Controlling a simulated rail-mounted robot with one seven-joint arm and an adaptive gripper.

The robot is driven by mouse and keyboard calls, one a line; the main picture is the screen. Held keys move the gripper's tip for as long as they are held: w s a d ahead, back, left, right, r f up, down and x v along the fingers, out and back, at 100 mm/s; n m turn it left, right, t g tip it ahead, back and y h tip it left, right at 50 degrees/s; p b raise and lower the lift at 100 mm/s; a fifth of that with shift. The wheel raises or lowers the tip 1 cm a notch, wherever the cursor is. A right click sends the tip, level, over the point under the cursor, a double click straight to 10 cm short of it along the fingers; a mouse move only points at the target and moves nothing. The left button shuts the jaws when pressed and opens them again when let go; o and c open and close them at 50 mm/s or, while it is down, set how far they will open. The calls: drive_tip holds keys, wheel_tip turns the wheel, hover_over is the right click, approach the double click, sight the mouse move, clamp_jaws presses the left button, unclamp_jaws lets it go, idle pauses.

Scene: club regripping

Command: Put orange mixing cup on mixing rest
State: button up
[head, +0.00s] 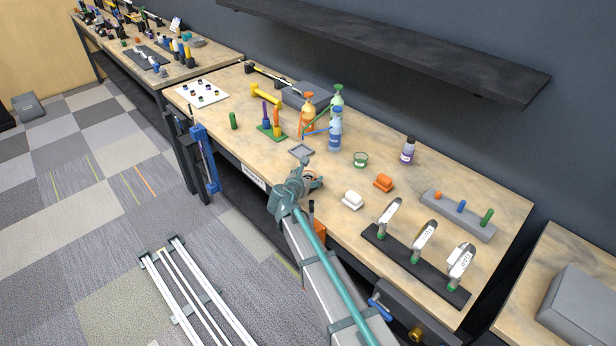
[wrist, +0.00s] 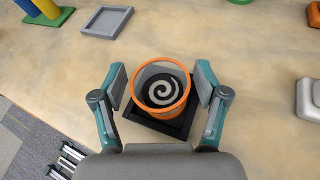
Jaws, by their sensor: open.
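The orange mixing cup (wrist: 163,92) has an orange rim and a black and white spiral inside. In the wrist view it stands upright on or in a black square tray (wrist: 135,113). My gripper (wrist: 162,82) is open, with one finger on each side of the cup; I cannot tell whether they touch it. In the head view my gripper (head: 304,178) is over the front edge of the bench and mostly hides the cup. A shallow grey square tray (wrist: 90,28), possibly the mixing rest, is empty; it also shows in the head view (head: 293,153).
A green-rimmed cup (head: 361,163), blue bottle (head: 335,132) and orange pump bottle (head: 308,113) stand behind my gripper. White (head: 352,200) and orange (head: 383,182) blocks lie to the right. A green-based peg stand (head: 272,134) is left. Bench between the two trays is clear.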

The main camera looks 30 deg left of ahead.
drive_tip(key=shift+r, duration=0.15)
drive_tip(key=b+v, duration=0.3)
drive_tip(key=v, duration=0.9)
drive_tip(key=shift+r, duration=0.1)
